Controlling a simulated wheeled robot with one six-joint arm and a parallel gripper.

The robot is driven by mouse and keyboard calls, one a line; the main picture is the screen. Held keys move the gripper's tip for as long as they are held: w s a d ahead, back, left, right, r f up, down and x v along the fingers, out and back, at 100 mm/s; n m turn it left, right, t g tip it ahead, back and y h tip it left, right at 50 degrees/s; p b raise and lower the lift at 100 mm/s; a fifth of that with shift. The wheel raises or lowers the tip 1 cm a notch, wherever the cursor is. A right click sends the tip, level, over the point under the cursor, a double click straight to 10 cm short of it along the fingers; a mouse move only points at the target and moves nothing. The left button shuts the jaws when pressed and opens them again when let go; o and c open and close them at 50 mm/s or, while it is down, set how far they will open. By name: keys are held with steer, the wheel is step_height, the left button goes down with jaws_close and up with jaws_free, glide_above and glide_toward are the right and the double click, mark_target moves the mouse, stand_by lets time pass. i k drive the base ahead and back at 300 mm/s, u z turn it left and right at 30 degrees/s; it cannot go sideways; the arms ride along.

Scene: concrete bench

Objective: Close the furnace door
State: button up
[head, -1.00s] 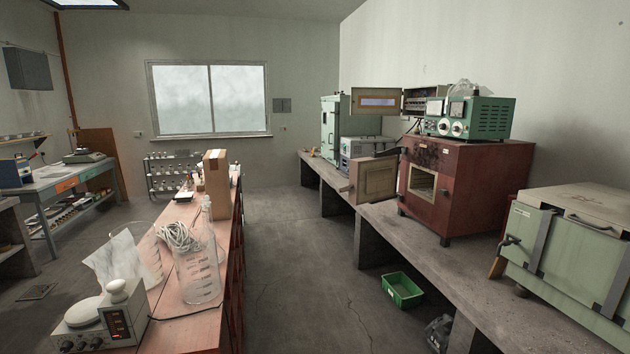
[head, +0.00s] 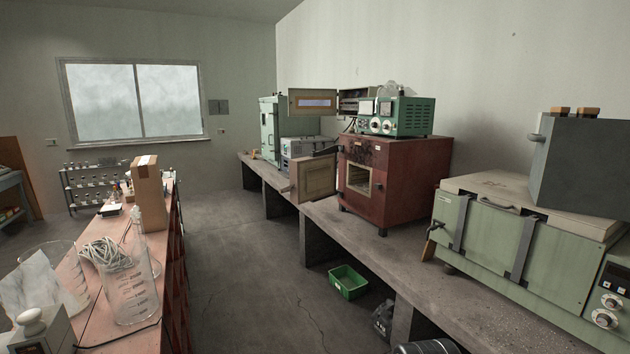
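A red-brown furnace (head: 402,185) stands on the concrete bench along the right wall. Its square front opening (head: 358,180) is uncovered and shows a pale lining. The furnace door (head: 317,178), a beige panel in a reddish frame, stands swung open to the left of the opening, out over the bench's front edge. A small handle (head: 288,188) sticks out at the door's left side. My gripper is not in view.
A green instrument (head: 403,117) sits on the furnace. A pale green chest furnace (head: 520,245) and a grey box (head: 585,165) are to the right. A green bin (head: 348,281) is on the floor. The aisle floor (head: 235,260) between the red bench (head: 172,270) and the concrete bench (head: 325,226) is largely clear.

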mark_target(314, 176)
steer(key=i, duration=0.9)
steer(key=u, duration=0.3)
steer(key=i, duration=2.3)
steer(key=u, duration=0.75)
steer(key=i, duration=1.5)
steer(key=u, duration=0.3)
